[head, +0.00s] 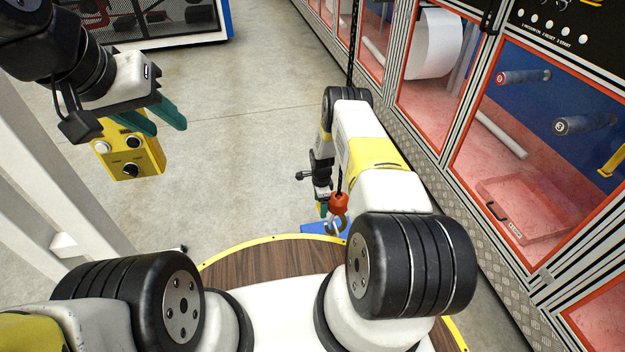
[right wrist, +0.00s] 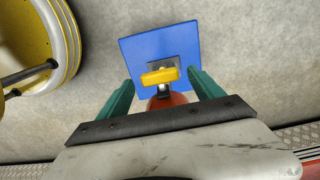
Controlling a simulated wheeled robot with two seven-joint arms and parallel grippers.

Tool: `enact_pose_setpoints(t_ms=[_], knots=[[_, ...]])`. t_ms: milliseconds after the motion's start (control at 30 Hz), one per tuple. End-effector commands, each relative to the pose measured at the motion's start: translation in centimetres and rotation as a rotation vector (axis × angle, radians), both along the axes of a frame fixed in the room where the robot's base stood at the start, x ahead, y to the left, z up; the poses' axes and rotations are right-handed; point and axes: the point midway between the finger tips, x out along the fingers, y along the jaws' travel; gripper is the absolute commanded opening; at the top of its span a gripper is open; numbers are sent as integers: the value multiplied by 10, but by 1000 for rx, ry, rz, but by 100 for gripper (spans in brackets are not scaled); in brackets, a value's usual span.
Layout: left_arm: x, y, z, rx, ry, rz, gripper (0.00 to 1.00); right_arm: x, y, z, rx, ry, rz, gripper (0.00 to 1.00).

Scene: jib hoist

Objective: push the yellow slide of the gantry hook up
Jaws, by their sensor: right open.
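The gantry hook has an orange-red body (head: 338,203) and hangs beside my right forearm in the head view, with its metal hook below. In the right wrist view the red body (right wrist: 166,102) lies between my fingers, and the yellow slide (right wrist: 160,76) shows just beyond it. My right gripper (right wrist: 156,84) is open, its green fingers apart on either side of the hook; I see no contact with the slide. In the head view it is mostly hidden by my arm. My left gripper (head: 172,126) is open at the yellow control box (head: 128,158); contact is unclear.
A blue plate (right wrist: 138,62) lies below the hook and also shows in the head view (head: 318,228). Framed cabinets with red trim (head: 440,120) line the right side. A white post (head: 40,170) stands at left. The floor between is clear.

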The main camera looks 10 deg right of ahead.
Motion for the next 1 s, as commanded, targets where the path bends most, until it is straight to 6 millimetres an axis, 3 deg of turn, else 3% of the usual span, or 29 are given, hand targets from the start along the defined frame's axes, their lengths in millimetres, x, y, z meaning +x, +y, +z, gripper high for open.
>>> enact_pose_setpoints(t_ms=[367, 767, 1000], knots=[[0, 0, 0, 0, 0, 0, 36, 0, 0, -9, 0, 0, -1, 76], [0, 0, 0, 0, 0, 0, 36, 0, 0, -8, 0, 0, 0, 0], [0, 0, 0, 0, 0, 0, 36, 1, 0, -2, 0, -1, 1, 0]])
